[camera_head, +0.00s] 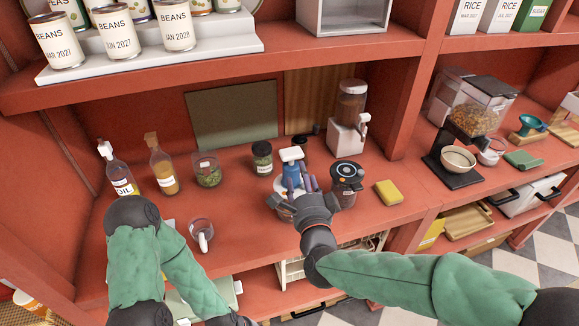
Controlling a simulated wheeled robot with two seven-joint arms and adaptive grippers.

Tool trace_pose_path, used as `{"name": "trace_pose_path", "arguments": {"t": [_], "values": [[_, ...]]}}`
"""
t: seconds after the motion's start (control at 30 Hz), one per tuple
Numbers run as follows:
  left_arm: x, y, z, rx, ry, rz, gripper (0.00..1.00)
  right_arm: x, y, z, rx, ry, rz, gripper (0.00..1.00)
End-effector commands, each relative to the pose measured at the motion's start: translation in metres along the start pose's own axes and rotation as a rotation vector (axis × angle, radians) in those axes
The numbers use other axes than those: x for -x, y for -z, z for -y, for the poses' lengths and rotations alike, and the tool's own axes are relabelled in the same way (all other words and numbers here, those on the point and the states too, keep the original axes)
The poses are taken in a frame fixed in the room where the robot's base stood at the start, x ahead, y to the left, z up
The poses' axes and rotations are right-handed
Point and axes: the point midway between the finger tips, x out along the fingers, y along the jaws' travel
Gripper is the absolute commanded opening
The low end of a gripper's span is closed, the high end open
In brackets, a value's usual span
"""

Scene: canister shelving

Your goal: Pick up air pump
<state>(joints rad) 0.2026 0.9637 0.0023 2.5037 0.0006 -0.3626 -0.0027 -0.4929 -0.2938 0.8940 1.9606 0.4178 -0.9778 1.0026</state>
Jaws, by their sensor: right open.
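A small upright device with a white top and blue body, which looks like the air pump (291,156), stands near the middle of the red counter. My right gripper (292,190) is open, in front of the pump's lower part. The fingers overlap the pump in this view, and I cannot tell whether they touch it. The pump's base is partly hidden by the gripper. A clear jar with a black round-dialled lid (347,172) stands just right of the gripper. My left arm is folded at the lower left, and its gripper is out of view.
An oil bottle (118,172), an amber bottle (162,168) and herb jars (207,170) stand to the left. A glass mug (202,232) is near the front. A dispenser (347,115) stands behind, and a yellow sponge (389,192) lies right. A shelf with bean cans overhangs.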

Motion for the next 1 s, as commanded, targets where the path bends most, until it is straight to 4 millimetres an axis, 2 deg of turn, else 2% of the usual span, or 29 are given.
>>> {"name": "trace_pose_path", "arguments": {"t": [0.23,0.53,0.8,1.0], "values": [[-0.004,0.000,0.002,0.000,0.000,0.001,0.00,-0.035,0.000,-0.002,0.001,-0.003,-0.001,0.53],[-0.006,0.000,0.002,0.000,0.000,0.000,0.00,-0.056,0.000,-0.002,0.002,-0.002,0.000,0.53],[-0.010,0.001,0.003,0.000,0.000,0.000,0.00,-0.092,0.000,-0.002,0.002,-0.002,0.000,0.53],[-0.010,0.001,0.004,0.000,0.000,0.000,0.00,-0.102,0.000,-0.002,0.002,-0.002,0.001,0.53]]}}
